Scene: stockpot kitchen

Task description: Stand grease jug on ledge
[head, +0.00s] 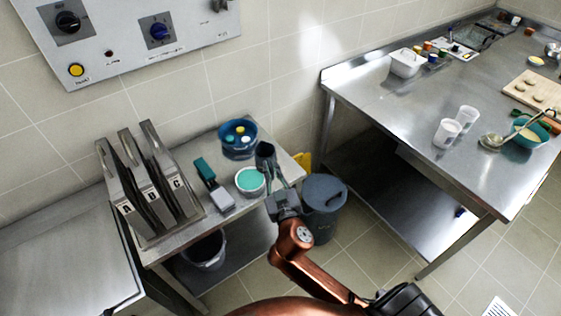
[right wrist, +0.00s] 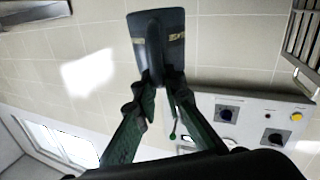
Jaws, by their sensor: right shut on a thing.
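My right gripper (head: 270,180) is shut on a dark grey jug (head: 265,153), at the right end of a small steel table in the head view. In the right wrist view the jug (right wrist: 157,45) sits between the fingertips of the right gripper (right wrist: 160,88) and shows tan band marks. The head view does not show clearly whether the jug touches the table. The small steel table (head: 225,222) has a narrow top that may be the ledge; I cannot tell for sure. My left gripper is not in view.
A blue bowl (head: 238,152), a tub with teal contents (head: 250,192) and a teal-handled brush (head: 205,172) are near the jug. Upright metal panels A, B, C (head: 150,190) stand at left. A grey bin (head: 323,200) stands at right. A large steel table (head: 385,110) stands beyond.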

